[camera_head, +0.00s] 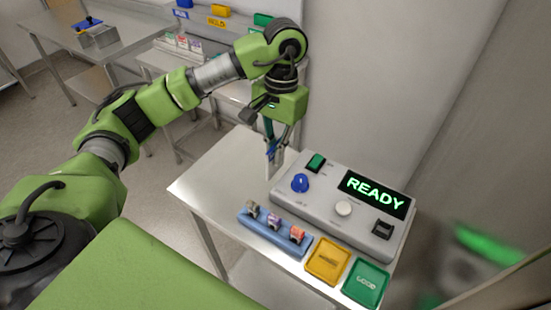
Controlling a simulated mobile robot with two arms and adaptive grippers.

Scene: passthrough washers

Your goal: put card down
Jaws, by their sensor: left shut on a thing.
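My left gripper (272,148) points down above the back left part of the steel table (212,182). It is shut on a pale, thin card (274,164), which hangs upright just left of the grey console (341,217). I cannot tell whether the card's lower edge touches the table. The console's display (374,194) reads READY in green. My right gripper is not in view.
The console has a blue knob (300,183) and a green switch (316,162). In front stand a blue holder (262,229) with several small items, a yellow tray (327,262) and a green tray (366,284). The table's left part is clear. A wall rises behind.

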